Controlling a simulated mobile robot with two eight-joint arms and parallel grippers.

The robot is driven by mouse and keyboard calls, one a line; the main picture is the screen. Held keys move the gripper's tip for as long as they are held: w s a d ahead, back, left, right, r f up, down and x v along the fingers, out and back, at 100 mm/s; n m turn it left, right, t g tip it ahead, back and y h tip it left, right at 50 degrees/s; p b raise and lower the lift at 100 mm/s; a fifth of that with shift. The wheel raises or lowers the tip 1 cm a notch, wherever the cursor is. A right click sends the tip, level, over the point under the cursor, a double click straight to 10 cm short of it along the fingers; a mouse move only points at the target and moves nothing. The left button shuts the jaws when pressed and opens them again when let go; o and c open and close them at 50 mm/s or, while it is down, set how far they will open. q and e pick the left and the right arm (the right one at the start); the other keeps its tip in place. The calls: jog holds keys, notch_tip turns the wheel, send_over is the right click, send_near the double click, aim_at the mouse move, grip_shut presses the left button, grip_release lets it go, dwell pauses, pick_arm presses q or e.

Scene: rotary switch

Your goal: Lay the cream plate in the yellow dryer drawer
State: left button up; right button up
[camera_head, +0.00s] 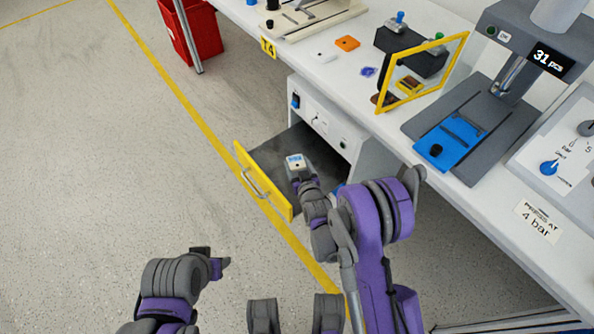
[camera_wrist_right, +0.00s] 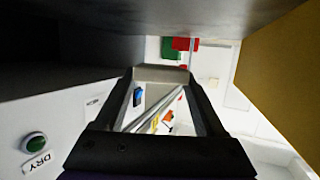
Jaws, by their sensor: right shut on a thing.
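The yellow-fronted dryer drawer (camera_head: 243,160) is pulled out from the white dryer (camera_head: 323,123) under the bench, its dark grey floor showing. My right gripper (camera_head: 299,172) is over the drawer and shut on the small cream plate (camera_head: 294,160), which has a blue patch on top. In the right wrist view, the plate's pale edge (camera_wrist_right: 162,74) spans the fingertips, with the drawer's dark floor above and its yellow front (camera_wrist_right: 285,85) at right. I cannot tell whether the plate touches the floor. My left gripper (camera_head: 212,258) is apart at lower left; its jaws are unclear.
The white bench (camera_head: 385,125) overhangs the dryer. A yellow-framed clear panel (camera_head: 428,72) stands up on the bench, near a grey press with a blue fixture (camera_head: 450,140). A red bin (camera_head: 195,30) stands at the back. The floor left of the drawer is clear.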

aim_at(297, 174)
jog(key=shift+f+b, duration=0.7)
jog(key=shift+f, duration=2.2)
jog(key=shift+f, duration=0.15)
jog(key=o, duration=1.3)
